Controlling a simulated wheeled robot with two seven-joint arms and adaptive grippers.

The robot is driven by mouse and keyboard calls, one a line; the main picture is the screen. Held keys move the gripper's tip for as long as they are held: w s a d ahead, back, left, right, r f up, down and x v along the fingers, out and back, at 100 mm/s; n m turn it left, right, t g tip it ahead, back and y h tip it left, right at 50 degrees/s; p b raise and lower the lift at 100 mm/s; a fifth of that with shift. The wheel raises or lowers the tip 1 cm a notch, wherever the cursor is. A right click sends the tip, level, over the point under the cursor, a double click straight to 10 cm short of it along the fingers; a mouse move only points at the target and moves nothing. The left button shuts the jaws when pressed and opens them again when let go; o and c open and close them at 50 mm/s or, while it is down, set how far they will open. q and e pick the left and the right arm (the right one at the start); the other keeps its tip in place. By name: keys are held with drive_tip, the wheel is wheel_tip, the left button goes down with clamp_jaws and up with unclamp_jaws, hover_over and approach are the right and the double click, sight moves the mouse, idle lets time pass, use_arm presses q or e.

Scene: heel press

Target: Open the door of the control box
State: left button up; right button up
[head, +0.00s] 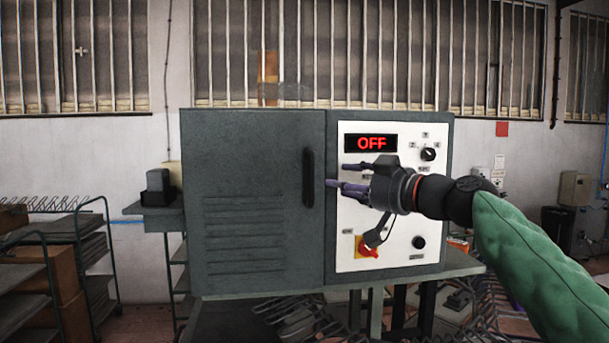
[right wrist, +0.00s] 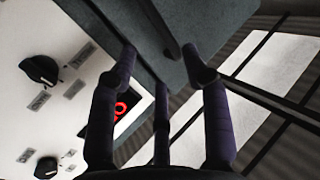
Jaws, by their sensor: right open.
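The grey control box (head: 388,118) stands on a table in the head view. Its door (head: 250,150) has louvre slots and looks shut, flush with the front. A dark vertical handle (head: 308,178) is on the door's right side; it also shows in the right wrist view (right wrist: 163,28). My right gripper (head: 335,185) is open in front of the white panel, its fingertips pointing left, a little right of the handle. In the right wrist view its fingers (right wrist: 165,75) are spread with nothing between them, and the handle lies beyond the tips. My left gripper is not in view.
The white panel (head: 390,230) carries a red OFF display (head: 371,143), black knobs (head: 428,154) and a red-and-yellow switch (head: 367,248), close to my right gripper. Shelving carts (head: 60,250) stand at the left. The space before the door is clear.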

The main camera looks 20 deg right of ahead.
sight(312, 199)
drive_tip(key=p+x, duration=0.3)
drive_tip(key=x, duration=0.6)
drive_tip(key=shift+w+a, duration=0.1)
drive_tip(key=shift+w, duration=0.15)
drive_tip(key=shift+w+f+p, duration=0.1)
drive_tip(key=shift+w+p, duration=0.2)
clamp_jaws()
